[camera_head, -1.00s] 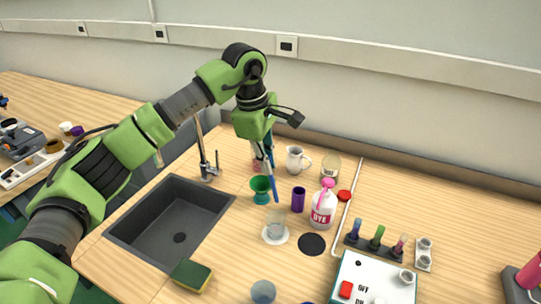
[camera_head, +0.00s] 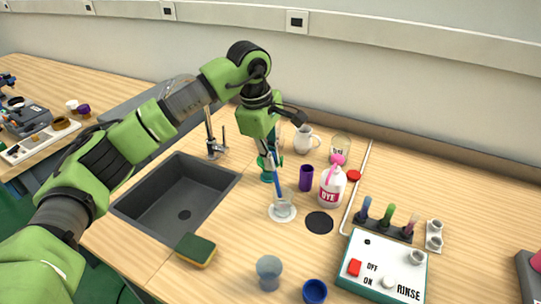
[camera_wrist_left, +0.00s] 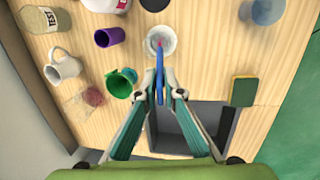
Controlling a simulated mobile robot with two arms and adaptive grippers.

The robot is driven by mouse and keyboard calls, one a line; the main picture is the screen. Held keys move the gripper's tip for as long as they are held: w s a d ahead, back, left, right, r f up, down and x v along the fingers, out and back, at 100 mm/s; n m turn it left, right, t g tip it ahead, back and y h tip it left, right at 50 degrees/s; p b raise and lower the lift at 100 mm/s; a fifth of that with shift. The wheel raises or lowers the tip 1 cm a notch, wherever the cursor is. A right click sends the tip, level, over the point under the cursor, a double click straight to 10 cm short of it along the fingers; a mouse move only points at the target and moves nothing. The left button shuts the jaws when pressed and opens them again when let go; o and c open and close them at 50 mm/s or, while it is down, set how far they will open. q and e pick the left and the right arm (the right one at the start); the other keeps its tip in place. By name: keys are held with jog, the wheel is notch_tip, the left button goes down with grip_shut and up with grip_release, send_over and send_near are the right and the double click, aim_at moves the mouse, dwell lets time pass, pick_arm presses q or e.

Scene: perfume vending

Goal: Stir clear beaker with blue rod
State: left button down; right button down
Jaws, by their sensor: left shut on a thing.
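The clear beaker (camera_head: 283,208) stands upright on a white round pad (camera_head: 283,218) on the counter, right of the sink. It also shows in the left wrist view (camera_wrist_left: 160,41). My left gripper (camera_head: 270,156) is shut on the blue rod (camera_head: 278,183) above and behind the beaker. The rod slants down, and its lower end reaches the beaker's mouth. In the left wrist view the blue rod (camera_wrist_left: 159,85) runs from between the fingers (camera_wrist_left: 161,93) to the beaker's opening, with a pinkish tip there. How deep the tip is I cannot tell. My right gripper is not in view.
A purple cup (camera_head: 306,177), a dye bottle (camera_head: 330,190) and a white pitcher (camera_head: 304,139) stand close by. A black round pad (camera_head: 319,222) and a rinse box (camera_head: 382,267) lie right. The sink (camera_head: 172,196) and a sponge (camera_head: 195,249) are left. Counter between sponge and beaker is clear.

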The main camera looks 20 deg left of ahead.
aim_at(275, 174)
pick_arm(q)
notch_tip(275, 174, down, 2)
jog(key=shift+w+d+f+b, duration=0.15)
jog(key=shift+b, duration=0.45)
jog(key=shift+w+d+f+b, duration=0.15)
jog(key=shift+f+b, duration=0.4)
jog(key=shift+f, duration=0.3)
jog(key=shift+w+d+f+b, duration=0.15)
jog(key=shift+f+b, duration=0.35)
jog(key=shift+f, duration=0.35)
jog(key=shift+a, duration=0.1)
